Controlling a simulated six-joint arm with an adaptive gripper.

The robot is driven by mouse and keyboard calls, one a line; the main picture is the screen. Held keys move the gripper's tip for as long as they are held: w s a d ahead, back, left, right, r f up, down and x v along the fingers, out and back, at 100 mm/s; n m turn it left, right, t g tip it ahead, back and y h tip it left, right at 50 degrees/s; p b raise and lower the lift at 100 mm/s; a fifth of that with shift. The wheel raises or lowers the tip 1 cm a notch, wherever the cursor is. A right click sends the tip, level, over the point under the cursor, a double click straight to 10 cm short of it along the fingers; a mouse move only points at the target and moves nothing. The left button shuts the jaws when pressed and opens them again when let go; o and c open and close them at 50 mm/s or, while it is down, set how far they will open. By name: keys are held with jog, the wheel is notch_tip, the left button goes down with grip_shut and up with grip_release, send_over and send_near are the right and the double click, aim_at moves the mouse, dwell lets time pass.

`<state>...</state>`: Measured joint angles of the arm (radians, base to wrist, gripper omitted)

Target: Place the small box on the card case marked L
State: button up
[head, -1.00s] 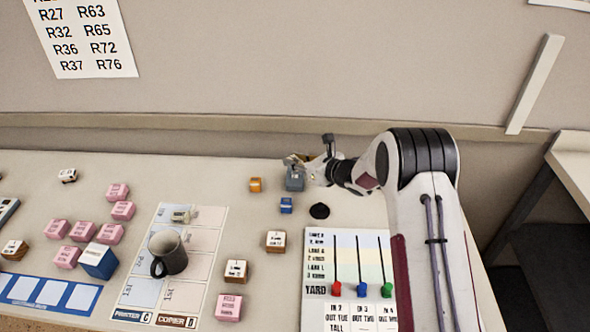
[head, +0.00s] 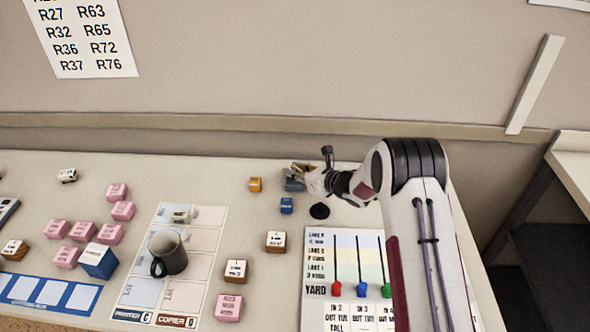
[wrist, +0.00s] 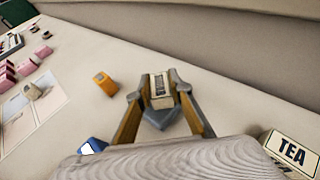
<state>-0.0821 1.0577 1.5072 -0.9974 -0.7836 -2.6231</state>
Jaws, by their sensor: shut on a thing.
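My gripper (head: 303,176) is at the back of the table, right of the small orange block. In the wrist view its two fingers (wrist: 160,100) are closed around a small box (wrist: 161,88) with a pale, dark-printed face. A grey-blue block (wrist: 162,118) shows just below it between the fingers, and also in the head view (head: 293,185); I cannot tell whether the two touch. Labelled brown cases stand at the middle (head: 276,241) and nearer the front (head: 236,270). Their marks are too small to read, so I cannot tell which case is marked L.
The orange block (head: 255,184), a blue block (head: 287,205) and a black round thing (head: 319,211) are near my gripper. A dark mug (head: 168,254) stands on the printer sheet (head: 201,240). The yard board (head: 315,265) lies front right. A TEA box (wrist: 290,152) shows in the wrist view.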

jog(key=o, duration=0.9)
jog(key=shift+o, duration=0.2)
jog(key=shift+r, duration=0.2)
jog(key=v, duration=1.2)
jog(key=shift+f, duration=0.1)
